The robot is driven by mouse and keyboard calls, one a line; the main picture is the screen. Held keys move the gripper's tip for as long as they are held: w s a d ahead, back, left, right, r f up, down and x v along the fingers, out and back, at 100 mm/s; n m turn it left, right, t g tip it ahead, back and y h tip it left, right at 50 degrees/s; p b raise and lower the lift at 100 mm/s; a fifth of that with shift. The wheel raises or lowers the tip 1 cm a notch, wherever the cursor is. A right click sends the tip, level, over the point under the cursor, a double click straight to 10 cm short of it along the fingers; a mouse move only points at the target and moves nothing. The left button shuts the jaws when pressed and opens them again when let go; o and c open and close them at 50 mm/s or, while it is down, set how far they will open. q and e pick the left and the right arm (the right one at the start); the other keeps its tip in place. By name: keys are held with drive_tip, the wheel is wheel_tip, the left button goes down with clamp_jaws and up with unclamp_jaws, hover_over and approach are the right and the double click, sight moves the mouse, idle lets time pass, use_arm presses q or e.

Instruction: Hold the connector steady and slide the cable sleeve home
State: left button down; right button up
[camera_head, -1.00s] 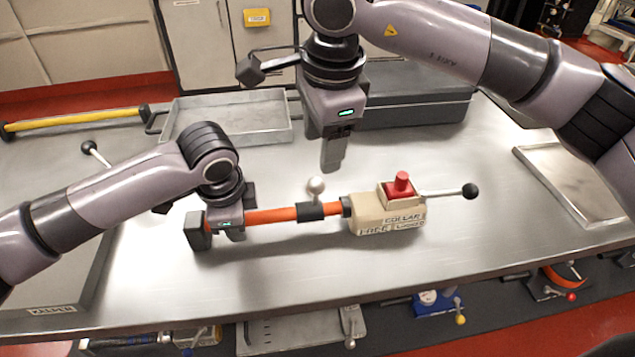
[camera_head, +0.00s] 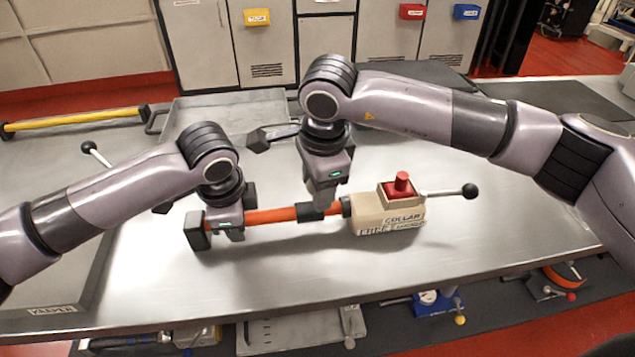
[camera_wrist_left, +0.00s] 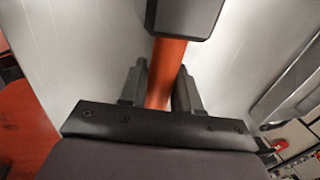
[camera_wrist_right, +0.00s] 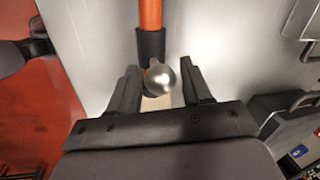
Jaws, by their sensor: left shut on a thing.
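The orange cable (camera_head: 270,215) runs left to right above the table, with a dark end block (camera_head: 195,233) at its left. A beige connector housing (camera_head: 375,220) with a red top button (camera_head: 402,184) is at its right; its label shows FREE, COLLAR and LOCKED. My left gripper (camera_head: 230,233) is shut on the orange cable (camera_wrist_left: 165,75) beside the end block. A black sleeve (camera_head: 307,213) sits around the cable near the housing. My right gripper (camera_head: 322,205) is over it, its fingers open on both sides of the sleeve's silver ball knob (camera_wrist_right: 162,78), with small gaps visible. The head view hides the knob.
A black-ball lever (camera_head: 468,190) sticks out right of the housing. A shallow metal tray (camera_head: 235,104) and a yellow bar (camera_head: 75,118) are behind. The table (camera_head: 300,272) is clear in front of the cable.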

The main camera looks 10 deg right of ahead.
use_arm(q)
drive_tip(key=shift+s+f, duration=0.25)
drive_tip(key=shift+f, duration=0.15)
use_arm(e)
clamp_jaws()
use_arm(q)
drive_tip(key=shift+a, duration=0.15)
use_arm(e)
drive_tip(key=shift+d, duration=2.4)
drive_tip(key=shift+o, duration=1.5)
unclamp_jaws()
drive_tip(key=shift+r, duration=0.1)
wheel_tip(320, 180, up, 12)
drive_tip(key=s, duration=0.2)
drive_tip(key=shift+s+d, duration=0.2)
drive_tip(key=shift+d, duration=0.1)
use_arm(q)
drive_tip(key=c, duration=0.7)
unclamp_jaws()
drive_tip(key=shift+w, duration=0.1)
use_arm(e)
drive_tip(key=shift+w+f, duration=0.1)
drive_tip(key=shift+f, duration=0.1)
